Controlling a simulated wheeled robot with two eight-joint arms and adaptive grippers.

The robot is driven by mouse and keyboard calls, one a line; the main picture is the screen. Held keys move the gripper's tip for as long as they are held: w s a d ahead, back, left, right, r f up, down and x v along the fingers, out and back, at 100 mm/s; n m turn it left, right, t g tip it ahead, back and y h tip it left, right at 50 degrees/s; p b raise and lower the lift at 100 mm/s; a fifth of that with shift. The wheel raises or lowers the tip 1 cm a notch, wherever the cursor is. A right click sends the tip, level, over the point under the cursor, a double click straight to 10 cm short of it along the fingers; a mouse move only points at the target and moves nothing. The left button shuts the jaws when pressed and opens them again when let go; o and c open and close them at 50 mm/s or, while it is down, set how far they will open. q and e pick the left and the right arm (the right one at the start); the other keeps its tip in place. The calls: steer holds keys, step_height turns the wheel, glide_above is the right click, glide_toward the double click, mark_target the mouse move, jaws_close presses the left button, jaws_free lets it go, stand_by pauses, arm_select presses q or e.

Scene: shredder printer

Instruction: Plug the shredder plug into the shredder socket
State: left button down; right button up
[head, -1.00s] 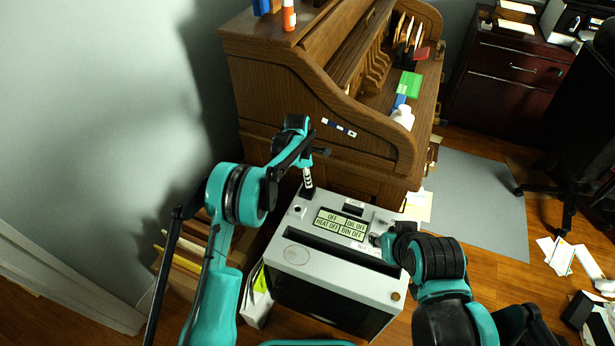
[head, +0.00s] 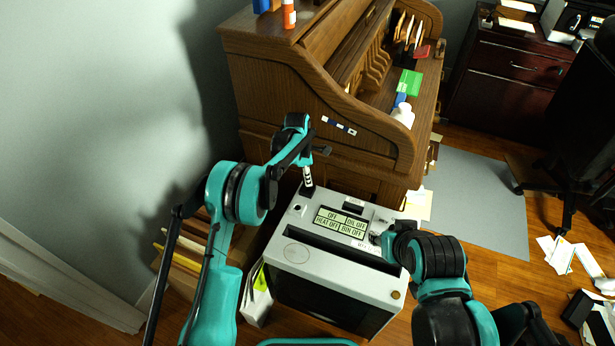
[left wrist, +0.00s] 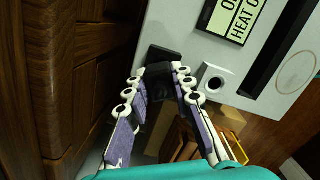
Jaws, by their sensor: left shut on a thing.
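The shredder (head: 300,253) is a white-topped box with a dark front and a display panel. My left gripper (head: 307,182) points down at its back left corner. In the left wrist view, my left gripper (left wrist: 161,84) is shut on a black piece, which looks like the shredder plug (left wrist: 158,70). The plug is at the edge of the white top, and the fingers partly hide it. I cannot tell the socket apart from the plug, nor whether the plug is seated. My right gripper (head: 378,239) is at the shredder's right side, its fingers hard to make out.
A round hole (left wrist: 215,83) is in the white top beside the left gripper. A wooden roll-top desk (head: 290,100) stands close behind the shredder. Boxes with folders (head: 185,255) stand to the left. A grey mat (head: 485,195) and papers lie on the floor to the right.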

arm_select(q)
steer(key=shift+f, duration=0.2)
stand_by(0.4)
steer(key=shift+f+b, duration=1.25)
steer(key=shift+f, duration=0.3)
steer(key=c, duration=1.2)
jaws_free()
steer(key=shift+r, duration=0.1)
